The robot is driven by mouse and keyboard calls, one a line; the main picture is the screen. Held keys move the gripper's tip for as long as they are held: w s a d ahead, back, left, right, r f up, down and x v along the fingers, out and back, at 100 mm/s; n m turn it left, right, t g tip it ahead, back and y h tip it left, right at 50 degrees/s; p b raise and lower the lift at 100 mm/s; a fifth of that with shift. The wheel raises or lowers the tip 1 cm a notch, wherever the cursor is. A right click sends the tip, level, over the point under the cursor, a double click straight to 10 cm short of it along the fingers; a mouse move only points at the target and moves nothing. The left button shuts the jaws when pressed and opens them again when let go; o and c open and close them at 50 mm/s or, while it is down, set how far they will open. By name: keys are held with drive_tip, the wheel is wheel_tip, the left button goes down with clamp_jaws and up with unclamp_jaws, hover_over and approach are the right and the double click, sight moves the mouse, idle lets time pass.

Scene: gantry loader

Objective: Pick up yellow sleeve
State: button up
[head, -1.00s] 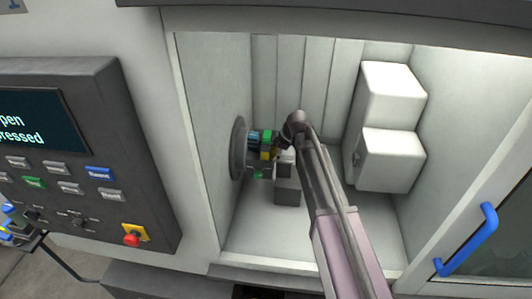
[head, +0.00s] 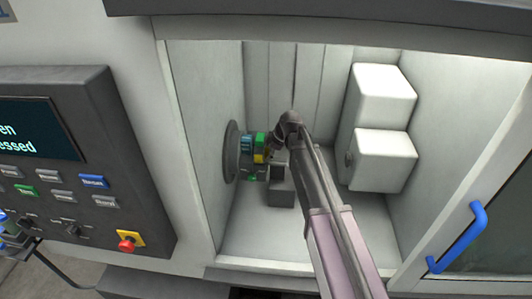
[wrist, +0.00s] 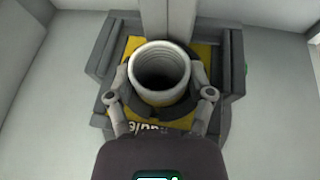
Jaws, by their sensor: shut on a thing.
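The yellow sleeve (head: 259,157) shows as a small yellow patch at the chuck on the left wall, in the head view. In the wrist view its yellow square face (wrist: 204,52) carries partly hidden lettering, and a pale, ribbed hollow tube (wrist: 160,72) stands out of its middle. My gripper (wrist: 160,88) has a finger on each side of the tube and is shut on the sleeve. Dark grey jaws flank the yellow face. In the head view, my arm reaches into the enclosure and partly hides the gripper (head: 272,156).
The round dark chuck (head: 231,152) has blue and green parts at its front. A dark grey block (head: 282,190) stands just below my gripper. White boxes (head: 384,160) are at the right. The blue-handled door (head: 455,240) leaves the front open.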

drive_tip(key=d, duration=0.9)
wheel_tip(320, 180, up, 14)
drive_tip(key=a+p, duration=0.1)
drive_tip(key=p, duration=1.2)
drive_tip(key=shift+s, duration=0.15)
drive_tip(key=shift+p, duration=0.3)
drive_tip(key=shift+d+r, duration=0.1)
drive_tip(key=shift+d, duration=0.7)
drive_tip(key=shift+d+r, duration=0.1)
drive_tip(key=shift+d, duration=0.6)
drive_tip(key=shift+d, duration=0.35)
drive_tip(key=shift+r, duration=0.1)
drive_tip(key=w+p+v, duration=0.1)
drive_tip(key=p+v, duration=0.6)
drive_tip(key=shift+a+r, duration=0.2)
drive_tip(key=shift+a, duration=0.1)
